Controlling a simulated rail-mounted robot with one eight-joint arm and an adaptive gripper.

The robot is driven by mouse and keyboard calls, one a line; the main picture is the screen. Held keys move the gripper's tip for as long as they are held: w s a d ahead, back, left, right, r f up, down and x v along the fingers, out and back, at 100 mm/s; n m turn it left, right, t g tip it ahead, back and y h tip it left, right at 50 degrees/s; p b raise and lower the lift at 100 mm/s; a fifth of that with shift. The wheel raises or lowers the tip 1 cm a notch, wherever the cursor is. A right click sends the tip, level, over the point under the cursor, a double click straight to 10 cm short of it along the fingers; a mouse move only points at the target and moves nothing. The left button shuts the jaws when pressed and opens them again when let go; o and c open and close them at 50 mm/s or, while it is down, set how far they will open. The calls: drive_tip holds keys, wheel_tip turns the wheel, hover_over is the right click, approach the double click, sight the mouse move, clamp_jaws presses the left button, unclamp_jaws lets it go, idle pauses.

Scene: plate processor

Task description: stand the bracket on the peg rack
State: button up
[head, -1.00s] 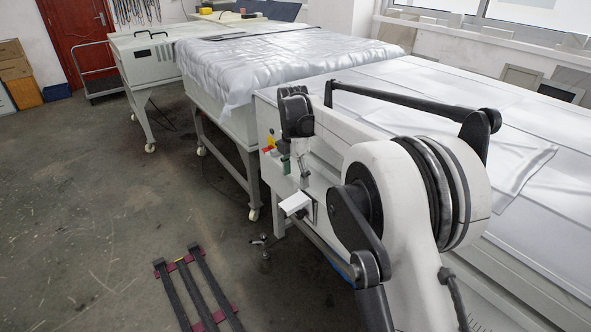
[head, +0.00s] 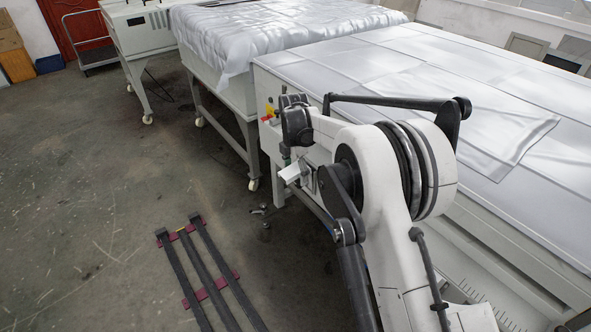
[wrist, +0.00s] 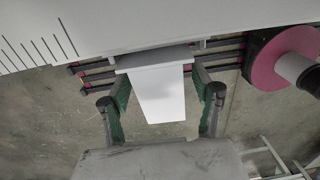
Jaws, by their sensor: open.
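A white block-like piece that looks like the bracket (wrist: 160,95) lies between my gripper's (wrist: 161,80) two green-padded fingers in the wrist view. A gap shows on each side of it, so the fingers are open and not clamped. In the head view the bracket (head: 292,172) sticks out by the side of the near white machine, just below my gripper (head: 288,155), which is largely hidden by my arm. How the bracket is supported is unclear. I cannot clearly pick out the peg rack; a row of thin dark marks (head: 482,292) shows on the machine at lower right.
The white machine (head: 470,90) fills the right side. Black bars with magenta crosspieces (head: 208,290) lie on the floor at lower left. A magenta reel (wrist: 280,60) is at the right of the wrist view. The floor (head: 90,190) at left is open.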

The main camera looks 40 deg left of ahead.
drive_tip(key=c, duration=1.4)
drive_tip(key=shift+r+p, duration=1.7)
drive_tip(key=shift+r, duration=3.8)
drive_tip(key=shift+c, duration=0.2)
